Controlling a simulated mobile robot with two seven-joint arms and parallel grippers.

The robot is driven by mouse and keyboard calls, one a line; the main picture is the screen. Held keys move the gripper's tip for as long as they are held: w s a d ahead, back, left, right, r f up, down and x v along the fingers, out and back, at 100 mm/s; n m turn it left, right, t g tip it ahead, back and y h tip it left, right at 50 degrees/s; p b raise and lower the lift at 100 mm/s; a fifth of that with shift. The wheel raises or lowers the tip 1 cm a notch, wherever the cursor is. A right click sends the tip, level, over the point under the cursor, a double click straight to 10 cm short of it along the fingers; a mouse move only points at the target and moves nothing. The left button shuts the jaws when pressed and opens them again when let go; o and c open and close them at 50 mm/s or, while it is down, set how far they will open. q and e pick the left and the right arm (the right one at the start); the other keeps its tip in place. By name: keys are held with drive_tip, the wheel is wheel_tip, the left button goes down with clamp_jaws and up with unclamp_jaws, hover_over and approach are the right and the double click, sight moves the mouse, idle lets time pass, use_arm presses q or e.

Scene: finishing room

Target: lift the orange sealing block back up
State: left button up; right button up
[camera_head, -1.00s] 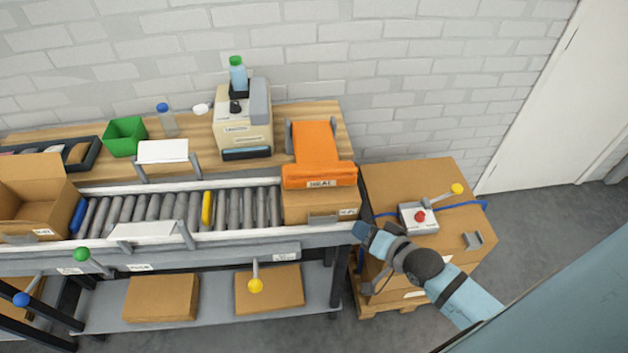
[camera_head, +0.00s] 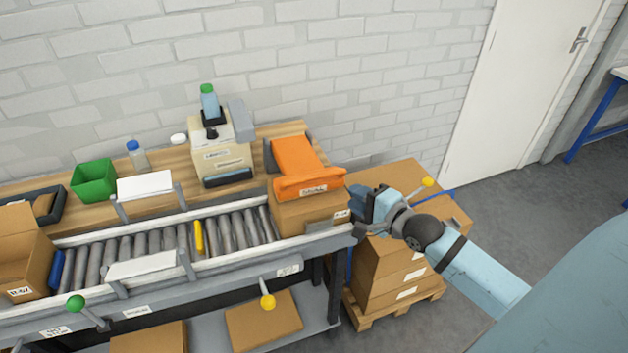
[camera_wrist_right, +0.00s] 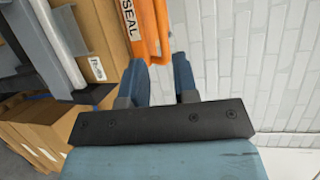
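The orange sealing block (camera_head: 303,165) lies low over the right end of the roller conveyor, its front edge on or just above a closed carton (camera_head: 298,212). In the right wrist view its orange front (camera_wrist_right: 132,28) carries a SEAL label, with an orange bar (camera_wrist_right: 163,25) alongside. My right gripper (camera_head: 362,203) is beside the block's right end. In the wrist view its two blue fingers (camera_wrist_right: 159,68) are apart, with nothing clearly between them. The bar's near end shows just ahead of the fingertips; I cannot tell whether they touch. My left gripper is not in view.
A stack of cartons (camera_head: 385,275) on a pallet stands under my right arm, with a yellow-knobbed lever (camera_head: 427,182) on top. A beige machine (camera_head: 221,158) with a bottle stands left of the block. The brick wall is behind.

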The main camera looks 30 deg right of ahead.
sight(319, 178)
drive_tip(key=x, duration=1.3)
drive_tip(key=shift+w+f+p, duration=0.1)
drive_tip(key=shift+w+p, duration=0.15)
drive_tip(key=shift+p, duration=0.1)
clamp_jaws()
